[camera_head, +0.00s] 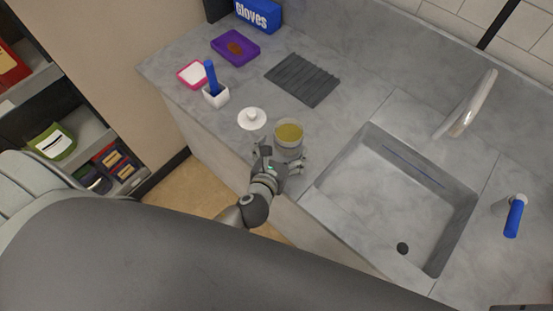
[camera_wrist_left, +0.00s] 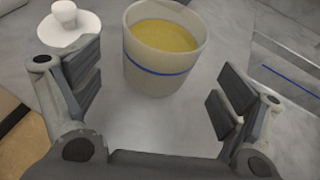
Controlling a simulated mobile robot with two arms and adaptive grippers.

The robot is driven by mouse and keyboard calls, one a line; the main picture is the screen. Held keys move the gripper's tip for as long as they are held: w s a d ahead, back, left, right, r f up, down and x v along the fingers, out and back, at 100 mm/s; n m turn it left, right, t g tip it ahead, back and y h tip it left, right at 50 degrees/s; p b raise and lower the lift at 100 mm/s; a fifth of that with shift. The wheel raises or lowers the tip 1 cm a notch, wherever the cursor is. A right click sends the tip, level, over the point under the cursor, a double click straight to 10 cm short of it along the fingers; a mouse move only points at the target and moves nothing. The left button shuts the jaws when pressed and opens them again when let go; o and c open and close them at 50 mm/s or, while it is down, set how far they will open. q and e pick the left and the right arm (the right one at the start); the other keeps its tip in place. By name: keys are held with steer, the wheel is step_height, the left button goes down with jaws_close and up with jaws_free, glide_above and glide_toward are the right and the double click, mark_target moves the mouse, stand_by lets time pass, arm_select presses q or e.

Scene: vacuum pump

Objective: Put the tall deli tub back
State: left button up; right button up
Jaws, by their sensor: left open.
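The tall deli tub (camera_head: 289,137) stands upright on the grey counter, left of the sink. It is translucent, holds yellow contents and has a blue line around it; it also shows in the left wrist view (camera_wrist_left: 163,62). My left gripper (camera_head: 281,160) is at the counter's front edge on the near side of the tub. In the left wrist view its fingers (camera_wrist_left: 155,88) are spread wide, with the tub ahead and between them, apart from both pads. My right gripper is not in view.
A white knobbed lid (camera_head: 251,118) lies just left of the tub. The sink (camera_head: 390,205) and tap (camera_head: 472,105) are to the right. Shelves (camera_head: 75,140) stand at left.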

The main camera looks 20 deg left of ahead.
arm_select(q)
steer(key=v, duration=0.5)
steer(key=shift+s+r, duration=0.1)
steer(key=shift+s, duration=0.2)
steer(key=shift+a, duration=0.15)
